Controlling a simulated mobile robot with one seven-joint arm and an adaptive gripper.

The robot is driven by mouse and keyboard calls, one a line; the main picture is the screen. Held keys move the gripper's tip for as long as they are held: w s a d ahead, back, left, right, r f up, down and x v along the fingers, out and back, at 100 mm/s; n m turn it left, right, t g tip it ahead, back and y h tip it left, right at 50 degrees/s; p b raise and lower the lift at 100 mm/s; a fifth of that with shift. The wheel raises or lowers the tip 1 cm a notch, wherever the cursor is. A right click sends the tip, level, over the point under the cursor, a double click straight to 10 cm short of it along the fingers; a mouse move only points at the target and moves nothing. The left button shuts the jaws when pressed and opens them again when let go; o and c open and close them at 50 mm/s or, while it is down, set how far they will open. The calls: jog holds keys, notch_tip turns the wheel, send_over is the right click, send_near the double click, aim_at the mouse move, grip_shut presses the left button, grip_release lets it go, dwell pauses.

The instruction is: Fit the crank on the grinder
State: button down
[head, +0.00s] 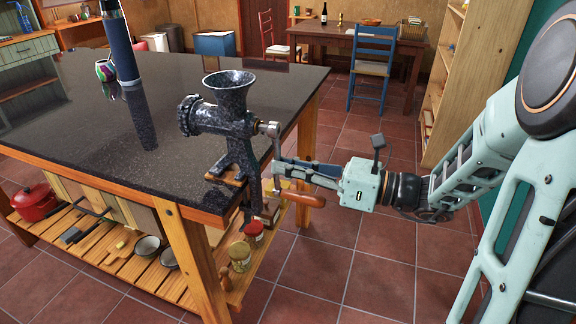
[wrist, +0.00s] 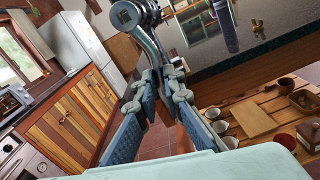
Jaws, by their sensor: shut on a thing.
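The dark speckled grinder (head: 225,120) stands upright at the front right edge of the black countertop, its funnel facing up and its clamp reaching below the edge. The crank has a metal arm (head: 277,148) and a brown wooden handle (head: 303,198) at its lower end. My gripper (head: 283,166) is shut on the crank's arm, to the right of the grinder. The crank's upper end meets the grinder's shaft side in the head view; I cannot tell whether it is seated. The wrist view shows the crank's arm (wrist: 150,45) rising from between my fingers (wrist: 160,82) to its round hub (wrist: 127,14).
The countertop (head: 90,130) sits on a wooden frame with a slatted lower shelf (head: 150,275) holding a red pot (head: 35,201), bowls and jars. A blue column (head: 118,45) and a patterned cup (head: 105,69) are at the back left.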

jog(key=shift+a+r, duration=0.1)
jog(key=shift+a, duration=0.05)
jog(key=shift+w+a, duration=0.1)
jog(key=shift+a, duration=0.15)
jog(key=shift+w+a+p, duration=0.2)
jog(key=shift+a+p, duration=0.3)
jog(key=shift+p, duration=0.85)
dwell(1.2)
jog(key=shift+a, duration=0.1)
jog(key=shift+a+p, duration=0.1)
jog(key=shift+p, duration=0.8)
dwell(1.5)
jog(key=c, duration=2)
grip_release()
jog(key=shift+o, duration=0.2)
jog(key=shift+c, duration=0.4)
